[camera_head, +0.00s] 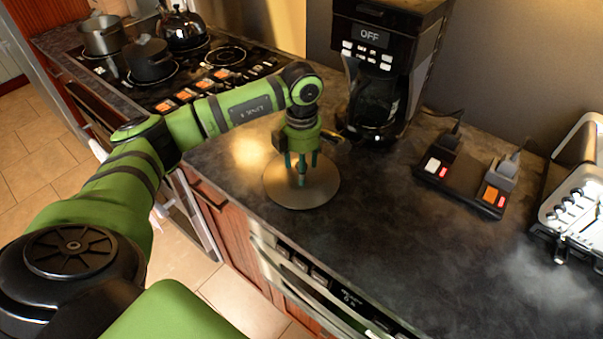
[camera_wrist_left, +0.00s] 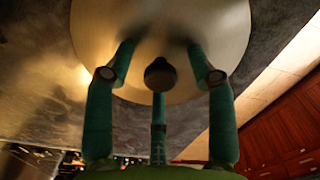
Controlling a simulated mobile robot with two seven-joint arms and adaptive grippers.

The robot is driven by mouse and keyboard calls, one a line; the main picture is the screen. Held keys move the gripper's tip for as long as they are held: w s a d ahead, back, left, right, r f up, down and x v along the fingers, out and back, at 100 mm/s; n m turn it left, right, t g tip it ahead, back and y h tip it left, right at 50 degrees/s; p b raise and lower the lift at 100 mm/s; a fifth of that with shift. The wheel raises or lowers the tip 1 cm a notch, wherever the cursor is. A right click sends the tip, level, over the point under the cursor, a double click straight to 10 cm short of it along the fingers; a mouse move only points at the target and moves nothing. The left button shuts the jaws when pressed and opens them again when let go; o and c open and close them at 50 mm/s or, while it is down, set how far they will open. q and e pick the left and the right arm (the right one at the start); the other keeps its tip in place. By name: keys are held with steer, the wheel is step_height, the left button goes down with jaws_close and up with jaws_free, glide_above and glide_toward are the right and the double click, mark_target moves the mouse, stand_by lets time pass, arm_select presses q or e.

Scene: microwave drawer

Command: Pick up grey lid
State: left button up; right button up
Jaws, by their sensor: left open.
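The grey lid (camera_head: 318,194) is a flat, round metal disc lying on the dark countertop, below the coffee maker in the head view. In the left wrist view the lid (camera_wrist_left: 222,28) fills the top middle, with its dark round knob (camera_wrist_left: 160,72) showing between the fingers. My left gripper (camera_head: 302,168) points down over the middle of the lid. Its green fingers (camera_wrist_left: 160,60) are spread around the knob, and the gripper is open. The head view hides the knob behind the fingers, and I cannot tell whether the fingertips touch the lid. My right gripper is not in view.
A black coffee maker (camera_head: 385,55) stands close behind the lid. A black switch box (camera_head: 462,185) and a toaster (camera_head: 575,205) are to the right. A stove (camera_head: 190,85) with pots and a kettle is at the far left. The counter's front right is clear.

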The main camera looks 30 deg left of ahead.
arm_select(q)
steer(key=c, duration=0.9)
jaws_close()
steer(key=shift+r, duration=0.1)
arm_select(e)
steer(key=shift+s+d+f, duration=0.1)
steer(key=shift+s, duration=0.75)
